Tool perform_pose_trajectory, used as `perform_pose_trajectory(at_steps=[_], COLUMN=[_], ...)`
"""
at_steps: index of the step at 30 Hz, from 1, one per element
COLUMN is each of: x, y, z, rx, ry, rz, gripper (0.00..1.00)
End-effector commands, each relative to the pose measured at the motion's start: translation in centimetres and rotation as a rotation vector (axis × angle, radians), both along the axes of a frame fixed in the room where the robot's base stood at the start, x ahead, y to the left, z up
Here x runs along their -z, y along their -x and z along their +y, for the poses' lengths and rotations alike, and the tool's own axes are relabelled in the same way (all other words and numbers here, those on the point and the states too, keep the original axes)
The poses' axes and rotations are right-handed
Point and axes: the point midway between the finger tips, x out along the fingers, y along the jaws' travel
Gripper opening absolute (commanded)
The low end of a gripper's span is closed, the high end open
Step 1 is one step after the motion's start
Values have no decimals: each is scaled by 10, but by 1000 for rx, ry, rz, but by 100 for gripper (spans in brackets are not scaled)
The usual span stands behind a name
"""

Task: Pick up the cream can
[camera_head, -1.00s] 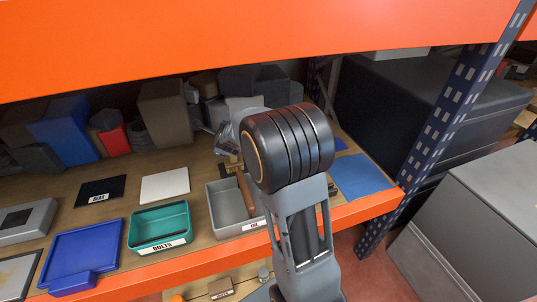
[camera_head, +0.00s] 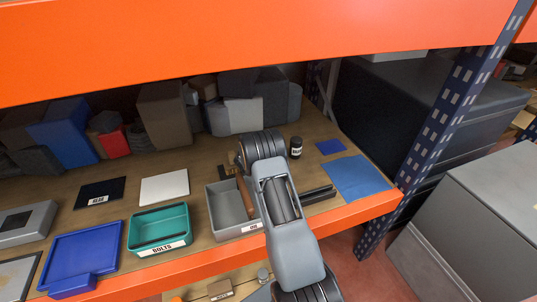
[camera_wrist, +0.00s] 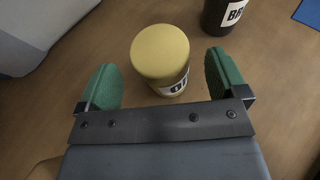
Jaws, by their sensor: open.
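The cream can (camera_wrist: 160,56) stands upright on the wooden shelf in the wrist view, with a pale yellow lid and a white label on its side. My gripper (camera_wrist: 160,80) is open, with one green finger pad to the left of the can and one to the right. The can sits between and slightly beyond the pads, with gaps on both sides. In the head view my arm covers the spot, and I cannot make out the cream can there.
A black can (camera_wrist: 228,18) with a white label stands close behind to the right; it also shows in the head view (camera_head: 296,148). A grey bin (camera_head: 226,212) and a teal bolts bin (camera_head: 160,228) are left of my arm. A blue mat (camera_head: 358,177) lies right.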

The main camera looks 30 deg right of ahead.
Motion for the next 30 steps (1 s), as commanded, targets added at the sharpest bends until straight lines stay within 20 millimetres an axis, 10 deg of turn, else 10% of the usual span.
perform_pose_trajectory(at_steps=[19,30], x=[15,15], y=[-18,-18], z=[-31,-30], rx=[-2,-2], ry=[0,0], rz=[2,2], gripper=[91,55])
